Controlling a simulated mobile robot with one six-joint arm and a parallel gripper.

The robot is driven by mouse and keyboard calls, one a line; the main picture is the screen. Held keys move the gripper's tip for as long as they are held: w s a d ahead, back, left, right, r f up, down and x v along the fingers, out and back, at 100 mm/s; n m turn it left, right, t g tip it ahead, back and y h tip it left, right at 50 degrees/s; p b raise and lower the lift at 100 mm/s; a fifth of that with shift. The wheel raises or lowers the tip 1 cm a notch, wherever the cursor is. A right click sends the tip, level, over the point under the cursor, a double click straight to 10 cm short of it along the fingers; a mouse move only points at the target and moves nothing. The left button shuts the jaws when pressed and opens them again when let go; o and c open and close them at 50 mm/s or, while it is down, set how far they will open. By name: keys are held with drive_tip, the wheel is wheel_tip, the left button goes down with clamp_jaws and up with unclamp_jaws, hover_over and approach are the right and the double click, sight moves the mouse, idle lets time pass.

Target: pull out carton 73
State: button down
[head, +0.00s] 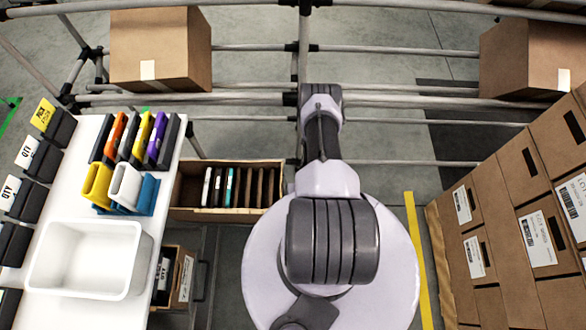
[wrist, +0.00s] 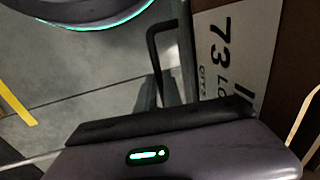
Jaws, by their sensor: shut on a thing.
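Carton 73 shows at the right of the wrist view as brown board with a white label (wrist: 232,45). The label reads 73 and lies sideways in the picture. My gripper (wrist: 165,122) fills the bottom of the wrist view, with a green light on its housing. In the head view my arm covers the gripper, and I cannot read which carton is 73. An open carton (head: 178,212) with several upright slim items stands just left of my arm.
A white table (head: 165,190) with a white bin (head: 90,258) and several bright holders stands at the left. Brown cartons (head: 510,215) are stacked at the right. Two cartons sit on the pipe rack (head: 400,48) behind. Grey floor with a yellow line (head: 418,260) lies right of my base.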

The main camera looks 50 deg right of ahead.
drive_tip(key=c, duration=1.5)
unclamp_jaws()
drive_tip(key=shift+r, duration=0.1)
drive_tip(key=r+p, duration=0.2)
drive_tip(key=r, duration=0.3)
drive_tip(key=s+d+r+p, duration=0.1)
drive_tip(key=r+p, duration=0.2)
drive_tip(key=r, duration=0.3)
drive_tip(key=s+d+r+p, duration=0.1)
drive_tip(key=r+p, duration=0.1)
drive_tip(key=r, duration=0.4)
drive_tip(key=shift+s+p, duration=0.25)
drive_tip(key=shift+p, duration=0.1)
